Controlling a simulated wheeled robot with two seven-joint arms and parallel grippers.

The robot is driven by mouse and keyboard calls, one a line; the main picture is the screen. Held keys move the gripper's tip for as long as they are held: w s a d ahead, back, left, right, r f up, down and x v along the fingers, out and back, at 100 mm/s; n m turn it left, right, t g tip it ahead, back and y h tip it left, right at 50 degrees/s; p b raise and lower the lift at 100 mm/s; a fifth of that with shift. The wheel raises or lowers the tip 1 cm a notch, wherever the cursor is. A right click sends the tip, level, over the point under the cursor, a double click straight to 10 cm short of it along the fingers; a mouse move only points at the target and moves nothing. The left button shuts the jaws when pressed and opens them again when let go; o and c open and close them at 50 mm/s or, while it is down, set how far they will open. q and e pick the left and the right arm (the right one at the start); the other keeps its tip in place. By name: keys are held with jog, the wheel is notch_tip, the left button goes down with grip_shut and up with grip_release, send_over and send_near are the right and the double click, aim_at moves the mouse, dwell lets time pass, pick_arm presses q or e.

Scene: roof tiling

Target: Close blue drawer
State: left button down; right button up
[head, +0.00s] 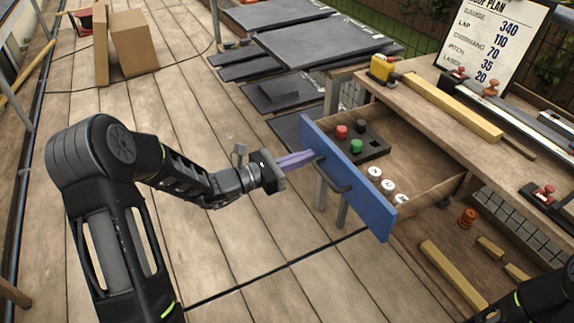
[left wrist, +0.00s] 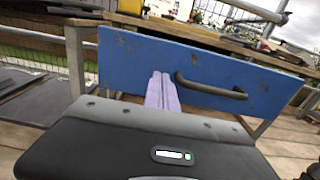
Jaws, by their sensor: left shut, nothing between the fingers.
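The blue drawer (head: 350,188) stands pulled out from the workbench, its inside showing in the head view. Its blue front with a dark handle (head: 333,176) faces my left arm. My left gripper (head: 312,156) is shut and empty, its purple fingers pointing at the drawer front beside the handle. In the left wrist view the fingers (left wrist: 162,92) reach to the blue front (left wrist: 130,65), left of the handle (left wrist: 212,90); I cannot tell whether they touch it. Only part of my right arm shows at the lower right of the head view; its gripper is out of view.
The drawer holds a dark tray (head: 374,149) with red and green pieces, and several white rolls (head: 388,186). A yellow tool (head: 382,68) and a sign board (head: 490,38) are on the workbench (head: 420,70). The wooden deck (head: 240,240) before the drawer is clear.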

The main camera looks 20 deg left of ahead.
pick_arm(q)
jog(key=shift+w+d, duration=0.35)
jog(key=shift+w, duration=0.05)
